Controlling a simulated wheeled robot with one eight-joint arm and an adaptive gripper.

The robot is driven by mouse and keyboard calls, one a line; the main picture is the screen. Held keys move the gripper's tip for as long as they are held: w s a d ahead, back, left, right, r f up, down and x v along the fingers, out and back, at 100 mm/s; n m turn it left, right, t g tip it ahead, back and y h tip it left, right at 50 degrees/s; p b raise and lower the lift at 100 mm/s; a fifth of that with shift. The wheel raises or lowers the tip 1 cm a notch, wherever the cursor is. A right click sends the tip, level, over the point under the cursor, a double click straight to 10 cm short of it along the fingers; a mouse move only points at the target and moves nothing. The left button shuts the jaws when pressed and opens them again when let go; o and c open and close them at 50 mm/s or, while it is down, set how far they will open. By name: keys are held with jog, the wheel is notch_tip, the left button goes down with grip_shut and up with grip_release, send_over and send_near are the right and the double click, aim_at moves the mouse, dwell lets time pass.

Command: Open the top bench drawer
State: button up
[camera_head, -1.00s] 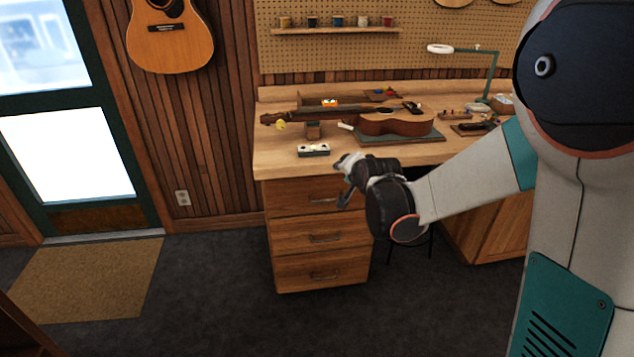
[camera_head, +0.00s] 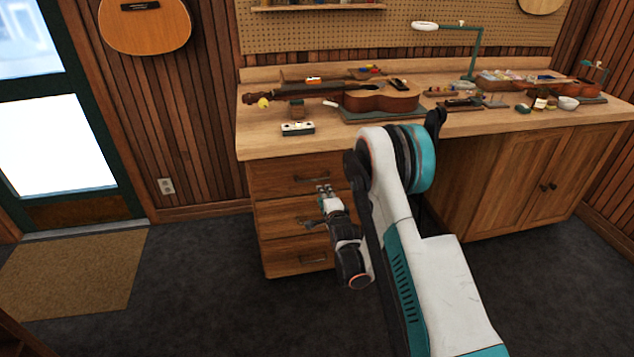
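The top bench drawer (camera_head: 272,181) is flush in the wooden bench's left cabinet, with a dark bar handle (camera_head: 311,179). It looks shut. My gripper (camera_head: 325,189) is in front of the cabinet, near the top drawer's lower edge, just below and right of that handle in the picture. Its two fingertips point up toward the drawer with a small gap between them, and it looks open and empty. Whether it touches the drawer front cannot be told. My arm covers the cabinet's right side.
The middle drawer (camera_head: 275,218) and bottom drawer (camera_head: 283,257) sit below, both looking shut. Dark floor (camera_head: 200,290) is clear at the left front.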

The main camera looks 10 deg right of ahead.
aim_at(317, 179)
jog(key=shift+b+x, duration=0.45)
jog(key=shift+x, duration=6.45)
jog(key=shift+r, duration=0.1)
grip_shut()
